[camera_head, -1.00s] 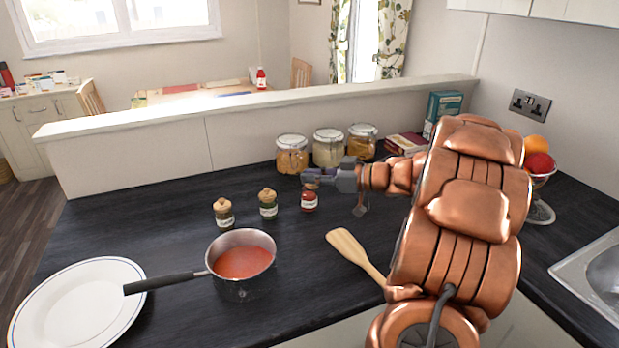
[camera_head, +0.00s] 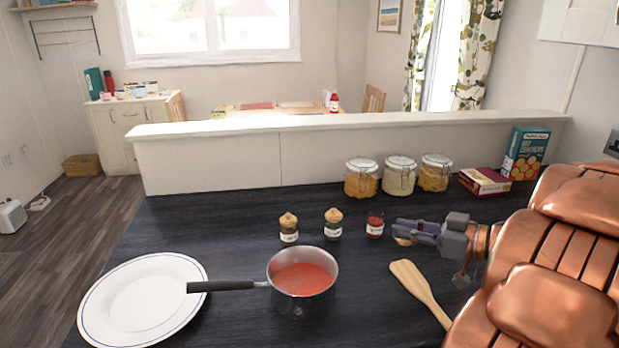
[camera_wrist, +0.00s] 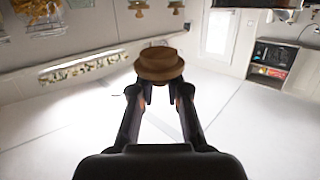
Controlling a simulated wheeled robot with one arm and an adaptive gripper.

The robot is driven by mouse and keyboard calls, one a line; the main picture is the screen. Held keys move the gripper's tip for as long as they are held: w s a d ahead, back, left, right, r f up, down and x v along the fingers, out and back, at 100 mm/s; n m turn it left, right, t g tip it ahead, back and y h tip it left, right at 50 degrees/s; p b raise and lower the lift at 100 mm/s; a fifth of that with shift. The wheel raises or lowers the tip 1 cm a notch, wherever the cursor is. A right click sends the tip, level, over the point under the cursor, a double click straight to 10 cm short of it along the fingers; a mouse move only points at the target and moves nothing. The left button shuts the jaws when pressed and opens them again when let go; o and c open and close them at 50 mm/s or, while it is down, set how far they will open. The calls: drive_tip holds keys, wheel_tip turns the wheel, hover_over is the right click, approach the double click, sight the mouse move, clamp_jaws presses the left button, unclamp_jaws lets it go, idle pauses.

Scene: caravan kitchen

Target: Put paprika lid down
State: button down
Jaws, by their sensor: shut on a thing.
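The paprika jar (camera_head: 375,226) is a small glass jar with red content and a white label. It stands on the dark counter with no lid on it. My gripper (camera_head: 408,232) is just right of the jar, low over the counter. It is shut on the paprika lid (camera_head: 402,241), a round wooden lid. The lid also shows between the fingertips (camera_wrist: 159,88) in the wrist view, as a brown knobbed disc (camera_wrist: 159,64). I cannot tell whether the lid touches the counter.
Two lidded spice jars (camera_head: 289,228) (camera_head: 333,224) stand left of the paprika jar. A saucepan (camera_head: 302,283) of red sauce, a white plate (camera_head: 140,300) and a wooden spatula (camera_head: 420,290) lie nearer. Storage jars (camera_head: 398,176) and boxes (camera_head: 485,181) stand behind.

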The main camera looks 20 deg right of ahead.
drive_tip(key=w+r+m+h+p, duration=0.2)
drive_tip(key=w, duration=1.2)
drive_tip(key=w+a+r+m+t+h+p, duration=0.1)
drive_tip(key=w+a+h, duration=0.1)
drive_tip(key=w+a, duration=0.5)
drive_tip(key=w+a+r+m+t+h+p, duration=0.1)
drive_tip(key=w+a+r+m+h+p, duration=0.15)
drive_tip(key=w, duration=0.75)
drive_tip(key=w+a+f+h+p, duration=0.1)
drive_tip(key=w+a, duration=0.1)
drive_tip(key=a, duration=0.5)
drive_tip(key=w+a+f, duration=0.1)
drive_tip(key=w+a, duration=0.1)
drive_tip(key=a, duration=0.5)
drive_tip(key=s+f+m+h, duration=0.2)
drive_tip(key=s+m+h, duration=0.2)
drive_tip(key=s, duration=0.7)
drive_tip(key=shift+d+g+h, duration=0.15)
drive_tip(key=shift+g+h, duration=0.15)
drive_tip(key=shift+h, duration=0.15)
